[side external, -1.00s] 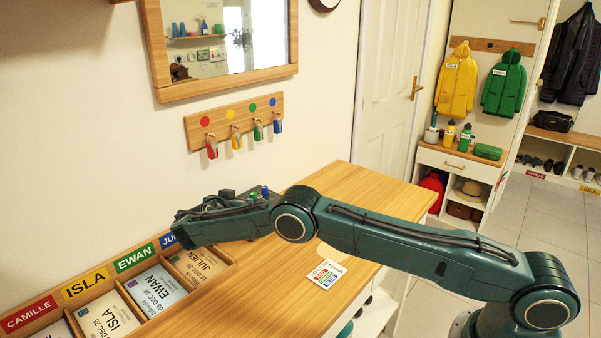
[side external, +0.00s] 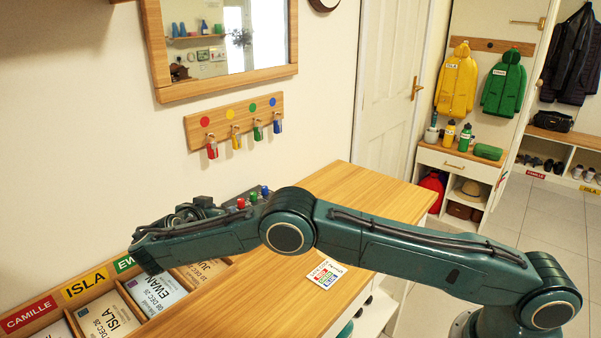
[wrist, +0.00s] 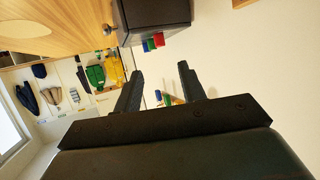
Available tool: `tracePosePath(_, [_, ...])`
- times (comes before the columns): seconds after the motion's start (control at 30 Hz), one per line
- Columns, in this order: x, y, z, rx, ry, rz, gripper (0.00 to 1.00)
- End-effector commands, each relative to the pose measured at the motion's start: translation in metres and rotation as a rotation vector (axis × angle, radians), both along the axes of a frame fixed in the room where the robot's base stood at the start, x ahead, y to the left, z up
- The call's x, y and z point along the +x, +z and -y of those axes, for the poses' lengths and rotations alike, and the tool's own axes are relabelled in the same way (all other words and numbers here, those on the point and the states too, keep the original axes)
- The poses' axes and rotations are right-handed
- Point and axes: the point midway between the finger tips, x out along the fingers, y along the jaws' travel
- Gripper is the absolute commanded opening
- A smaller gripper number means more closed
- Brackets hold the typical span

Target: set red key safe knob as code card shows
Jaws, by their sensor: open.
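The key safe (wrist: 152,18) is a dark box at the top of the wrist view, with red (wrist: 159,40), green and blue knobs on one face. In the side external view the red knob (side external: 241,204) stands in a row with the green and blue knobs, partly behind my arm. Its setting is too small to read. The code card (side external: 326,272) lies on the wooden top, with red, green and blue marks too small to read. My gripper (wrist: 160,76) is open and empty, apart from the knobs.
Named compartments with date cards (side external: 108,318) fill the left of the wooden top. A key rack (side external: 235,120) with several coloured keys hangs on the wall below a mirror (side external: 222,40). The top right of the counter (side external: 370,185) is clear.

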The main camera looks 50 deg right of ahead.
Motion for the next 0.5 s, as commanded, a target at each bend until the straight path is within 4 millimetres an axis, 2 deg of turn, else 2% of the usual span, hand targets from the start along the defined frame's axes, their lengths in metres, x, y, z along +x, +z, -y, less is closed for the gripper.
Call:
tracePosePath(0.2, [-0.008,0.007,-0.014,0.002,0.003,-0.001,0.41])
tracePosePath(0.5, [-0.009,0.007,-0.016,0.002,0.003,-0.001,0.41])
